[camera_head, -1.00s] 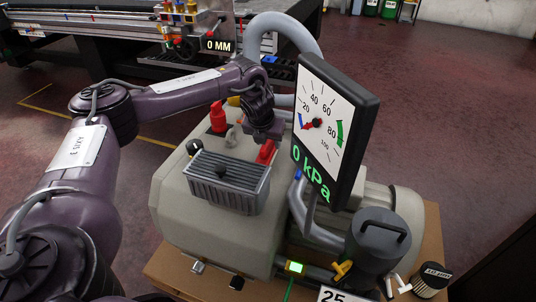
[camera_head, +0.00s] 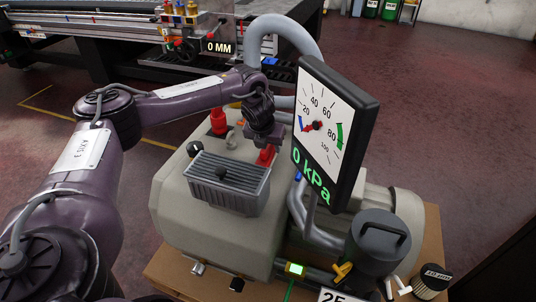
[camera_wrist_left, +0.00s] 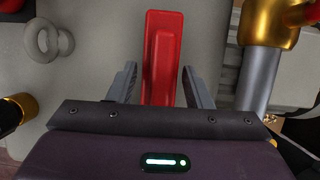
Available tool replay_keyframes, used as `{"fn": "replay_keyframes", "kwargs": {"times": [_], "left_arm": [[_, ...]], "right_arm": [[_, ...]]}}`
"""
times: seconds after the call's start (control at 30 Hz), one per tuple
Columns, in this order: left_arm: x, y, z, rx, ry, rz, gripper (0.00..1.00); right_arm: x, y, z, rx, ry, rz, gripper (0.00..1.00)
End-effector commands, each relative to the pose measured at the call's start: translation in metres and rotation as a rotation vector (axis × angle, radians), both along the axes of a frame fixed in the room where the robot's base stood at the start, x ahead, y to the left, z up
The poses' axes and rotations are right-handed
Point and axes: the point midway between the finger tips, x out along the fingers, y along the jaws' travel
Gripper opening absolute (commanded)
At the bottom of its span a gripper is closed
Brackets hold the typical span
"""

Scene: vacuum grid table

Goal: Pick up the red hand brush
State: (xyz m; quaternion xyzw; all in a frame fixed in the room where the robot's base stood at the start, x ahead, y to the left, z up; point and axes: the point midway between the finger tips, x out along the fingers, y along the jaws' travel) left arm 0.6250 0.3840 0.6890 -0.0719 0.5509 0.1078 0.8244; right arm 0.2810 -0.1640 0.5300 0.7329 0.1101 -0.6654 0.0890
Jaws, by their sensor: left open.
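The red hand brush (camera_head: 266,154) lies on top of the grey-beige pump housing, just behind the ribbed grey box. In the left wrist view the brush (camera_wrist_left: 163,55) runs lengthwise between the two fingers. My left gripper (camera_head: 265,144) is right over it, pointing down, and hides part of it. In the wrist view the left gripper (camera_wrist_left: 158,85) is open, with one finger on each side of the brush and a gap visible at each side. The brush's near end is hidden behind the gripper body. My right gripper is not in view.
A tilted gauge panel (camera_head: 329,130) reading 0 kPa stands close to the right of the gripper. A red knob (camera_head: 219,122) and the ribbed grey box (camera_head: 228,182) are nearby. The wrist view shows a lifting eye (camera_wrist_left: 48,42) and a brass fitting with pipe (camera_wrist_left: 266,22).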

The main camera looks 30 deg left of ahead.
Motion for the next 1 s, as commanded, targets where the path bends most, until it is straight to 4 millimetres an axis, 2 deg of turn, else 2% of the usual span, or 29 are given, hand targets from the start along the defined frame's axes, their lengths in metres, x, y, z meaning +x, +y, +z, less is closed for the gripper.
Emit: {"fn": "replay_keyframes", "kwargs": {"times": [0.1,0.3,0.37,0.77,0.87,1.0], "left_arm": [[0.000,0.000,0.000,0.000,0.000,0.000,0.44],[0.000,0.000,0.000,0.000,0.000,0.000,0.18],[0.000,0.000,0.000,-0.001,-0.001,0.000,0.12],[0.001,0.000,0.004,0.000,-0.002,-0.001,0.12],[0.001,-0.001,0.019,-0.001,-0.003,-0.001,0.12],[0.002,-0.001,0.052,-0.002,-0.007,-0.001,0.12]], "right_arm": [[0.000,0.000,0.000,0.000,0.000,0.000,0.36],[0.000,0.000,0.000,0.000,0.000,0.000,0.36],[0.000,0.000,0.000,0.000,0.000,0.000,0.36],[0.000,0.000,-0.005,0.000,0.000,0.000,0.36],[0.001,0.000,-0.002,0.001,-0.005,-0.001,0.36],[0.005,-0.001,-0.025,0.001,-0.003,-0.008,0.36]]}}
